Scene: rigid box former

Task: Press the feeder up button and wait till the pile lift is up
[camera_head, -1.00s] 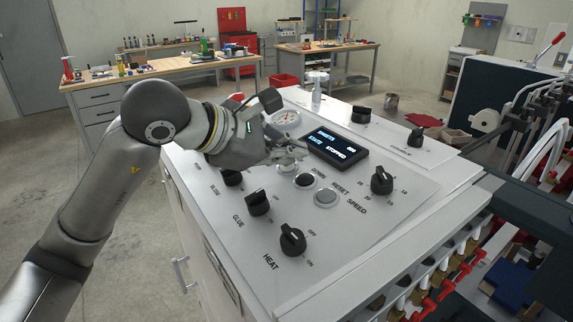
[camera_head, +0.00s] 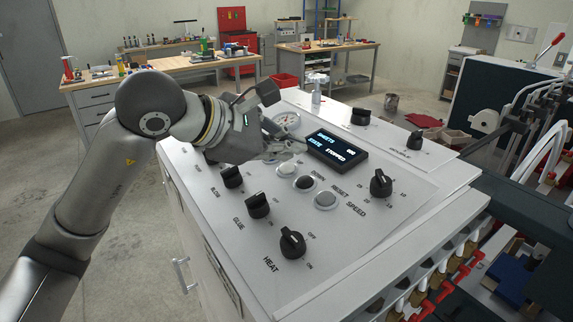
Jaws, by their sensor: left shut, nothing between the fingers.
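The sloped control panel (camera_head: 330,213) carries a row of three round buttons. The pale upper button (camera_head: 287,168) is just below my left gripper's fingers. Its label is hidden, so I cannot read whether it says up. A dark button (camera_head: 304,183) beside the word DOWN and a grey button (camera_head: 325,199) beside RESET follow. My left gripper (camera_head: 288,149) is shut and empty, above and beyond the pale button, seemingly apart from it. The display (camera_head: 338,149) reads STATE STOPPED. My right gripper is out of view. I cannot identify the pile lift.
Black knobs for glue (camera_head: 257,205), heat (camera_head: 292,242) and speed (camera_head: 381,183) stand up from the panel. A round gauge (camera_head: 287,119) and a small bottle (camera_head: 316,92) are behind the gripper. Machine rails and red levers (camera_head: 461,268) lie at the right.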

